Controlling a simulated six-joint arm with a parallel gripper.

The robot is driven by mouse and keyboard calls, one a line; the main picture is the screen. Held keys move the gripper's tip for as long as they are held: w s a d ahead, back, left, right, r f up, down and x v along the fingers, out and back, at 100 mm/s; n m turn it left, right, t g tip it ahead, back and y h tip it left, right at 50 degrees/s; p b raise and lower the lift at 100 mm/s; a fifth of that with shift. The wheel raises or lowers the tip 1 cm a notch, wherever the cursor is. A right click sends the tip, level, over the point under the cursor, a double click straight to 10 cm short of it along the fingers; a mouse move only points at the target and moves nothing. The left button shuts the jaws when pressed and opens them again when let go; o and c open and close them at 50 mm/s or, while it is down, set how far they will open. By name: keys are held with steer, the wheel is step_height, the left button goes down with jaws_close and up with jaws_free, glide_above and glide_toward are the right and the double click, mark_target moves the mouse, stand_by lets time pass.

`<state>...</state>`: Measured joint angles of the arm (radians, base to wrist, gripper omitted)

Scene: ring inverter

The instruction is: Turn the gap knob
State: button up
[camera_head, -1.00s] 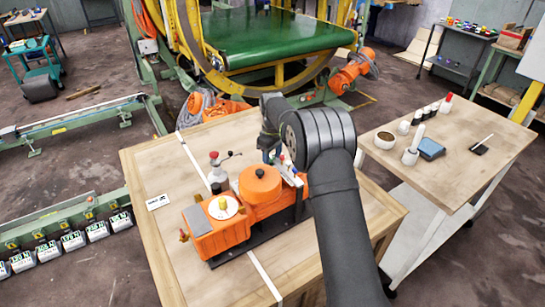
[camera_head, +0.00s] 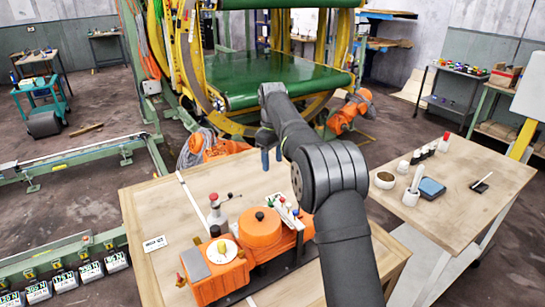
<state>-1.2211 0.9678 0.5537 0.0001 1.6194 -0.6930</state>
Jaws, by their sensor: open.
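An orange machine (camera_head: 208,284) stands on the wooden table. It has a white dial with a yellow knob (camera_head: 222,247) at its front left and a round orange drum (camera_head: 259,232) with a small top knob. Small coloured-tipped controls (camera_head: 294,212) stand right of the drum. I cannot tell which is the gap knob. My gripper (camera_head: 272,160) is open and empty, its fingers pointing down, in the air above and behind the drum.
A small label card (camera_head: 154,244) lies left of the machine on the wooden table (camera_head: 150,205). A green conveyor in a yellow ring frame (camera_head: 285,82) stands behind.

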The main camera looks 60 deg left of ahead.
mark_target(272, 201)
steer(key=shift+r, duration=0.4)
step_height(272, 201, down, 17)
steer(key=m, duration=1)
steer(key=shift+f, duration=0.2)
steer(key=shift+c, duration=0.2)
steer(key=c, duration=0.9)
steer(key=shift+c, duration=0.2)
